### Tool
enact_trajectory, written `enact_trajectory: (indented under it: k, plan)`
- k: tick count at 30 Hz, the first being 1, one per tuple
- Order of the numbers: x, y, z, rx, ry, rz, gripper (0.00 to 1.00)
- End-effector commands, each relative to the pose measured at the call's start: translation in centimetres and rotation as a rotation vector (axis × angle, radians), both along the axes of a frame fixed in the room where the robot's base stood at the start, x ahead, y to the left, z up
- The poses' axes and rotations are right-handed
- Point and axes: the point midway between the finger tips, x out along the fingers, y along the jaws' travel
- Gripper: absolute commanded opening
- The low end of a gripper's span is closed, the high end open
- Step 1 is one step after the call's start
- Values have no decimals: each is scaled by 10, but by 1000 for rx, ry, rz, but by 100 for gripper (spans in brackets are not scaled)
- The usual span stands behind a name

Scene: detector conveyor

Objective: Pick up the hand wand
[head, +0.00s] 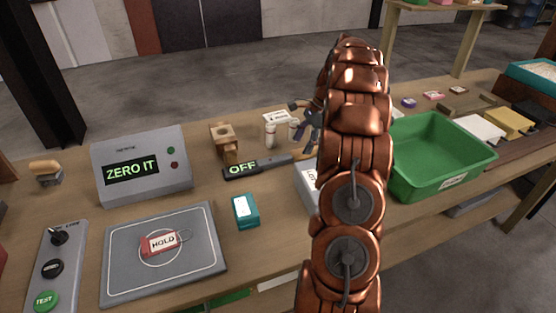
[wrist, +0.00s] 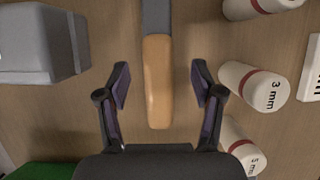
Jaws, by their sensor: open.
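The hand wand (head: 258,166) lies on the wooden table in the head view, its dark body showing a lit "OFF". In the wrist view its orange-tan handle (wrist: 157,85) points toward me, with the grey body running off the top edge. My gripper (wrist: 160,72) is open, one finger on each side of the handle, with visible gaps on both sides. In the head view my gripper (head: 309,128) is partly hidden behind my copper arm, near the wand's handle end, which is also mostly hidden.
White cylinders with red bands, one marked "3 mm" (wrist: 262,88), stand close right of my gripper. A grey box (wrist: 40,45) lies to the left. In the head view are a green bin (head: 440,155), a "ZERO IT" display (head: 140,168) and a grey plate (head: 165,285) bearing a "HOLD" tag.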

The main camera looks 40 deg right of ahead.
Motion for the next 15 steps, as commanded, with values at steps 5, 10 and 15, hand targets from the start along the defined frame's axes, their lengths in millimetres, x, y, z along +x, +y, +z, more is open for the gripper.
enact_trajectory:
  k: [5,10,15]
  plan:
    - [-2,7,-16,1,2,-1,67]
    - [2,13,-33,0,-1,-1,67]
    - [3,13,-36,-3,-2,-1,67]
